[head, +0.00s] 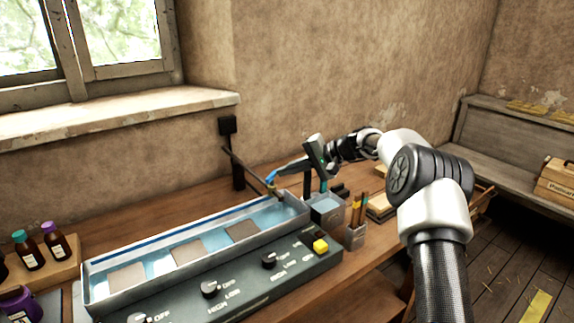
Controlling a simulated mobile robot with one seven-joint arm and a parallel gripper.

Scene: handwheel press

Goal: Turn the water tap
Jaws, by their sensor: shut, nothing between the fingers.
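A dark pipe fitting that looks like the water tap (245,168) stands at the back of the long tray, its thin arm slanting down to the right over the tray. Its brassy end is small and partly covered by my fingertips. My gripper (273,183) reaches in from the right, with its shut fingers pointing left and down, blue at the tips. The fingertips are at or very close to the end of the tap's arm; I cannot tell whether they touch. The gripper holds nothing.
The long metal tray (95,268) holds water and several flat plates. A dark control panel (235,285) with knobs and a yellow button (320,246) lies in front. A brush holder (355,238) stands right of it. Bottles (28,255) stand at the left. The wall is close behind.

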